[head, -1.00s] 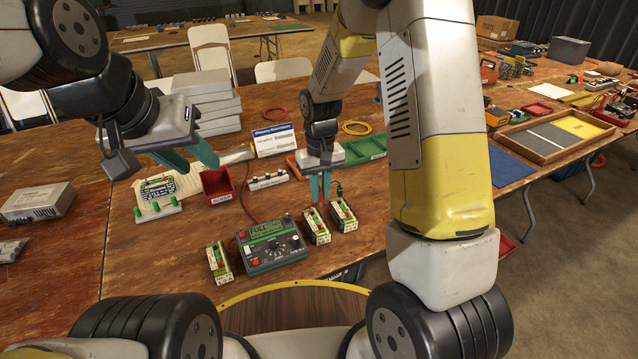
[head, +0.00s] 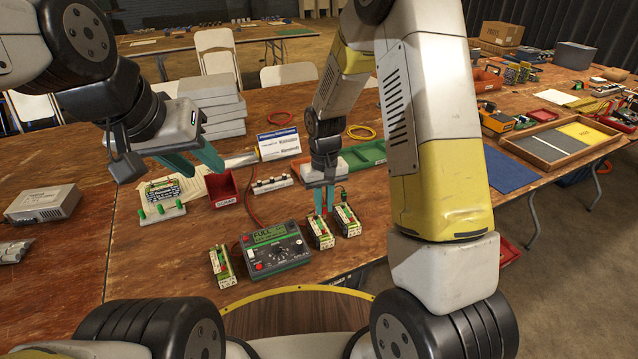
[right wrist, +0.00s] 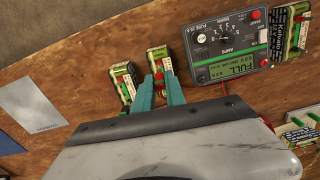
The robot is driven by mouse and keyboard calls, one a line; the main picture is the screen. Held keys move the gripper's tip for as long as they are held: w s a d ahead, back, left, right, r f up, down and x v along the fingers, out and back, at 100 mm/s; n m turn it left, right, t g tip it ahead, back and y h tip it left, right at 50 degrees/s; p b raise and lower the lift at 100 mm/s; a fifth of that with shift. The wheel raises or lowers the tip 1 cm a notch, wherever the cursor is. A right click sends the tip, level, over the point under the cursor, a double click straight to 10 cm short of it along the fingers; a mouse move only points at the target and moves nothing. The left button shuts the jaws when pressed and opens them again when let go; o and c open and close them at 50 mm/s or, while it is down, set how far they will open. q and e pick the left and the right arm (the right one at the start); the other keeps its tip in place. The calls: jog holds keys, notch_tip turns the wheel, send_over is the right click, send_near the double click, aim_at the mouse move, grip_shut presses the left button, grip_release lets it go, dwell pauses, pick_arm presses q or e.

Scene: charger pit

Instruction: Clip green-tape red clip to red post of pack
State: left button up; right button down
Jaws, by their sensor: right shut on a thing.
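My right gripper (head: 324,210) points down just above the middle pack (head: 320,234). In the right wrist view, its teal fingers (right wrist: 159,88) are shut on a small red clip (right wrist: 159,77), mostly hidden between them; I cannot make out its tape. Whether the clip touches the post I cannot tell. My left gripper (head: 207,173) is open and empty, above the table by the red bin (head: 222,188).
A green tester (head: 272,250) reading FULL stands left of the middle pack. Another pack (head: 346,221) is close on its right, and one (head: 221,264) lies left of the tester. A white board with green knobs (head: 163,212) and a label stand (head: 278,143) are farther back.

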aim_at(324, 212)
jog(key=shift+f, duration=2.15)
jog(key=shift+f, duration=0.2)
dwell(0.3)
jog(key=c, duration=1.3)
grip_release()
jog(key=shift+o, duration=1)
jog(key=shift+r, duration=3.8)
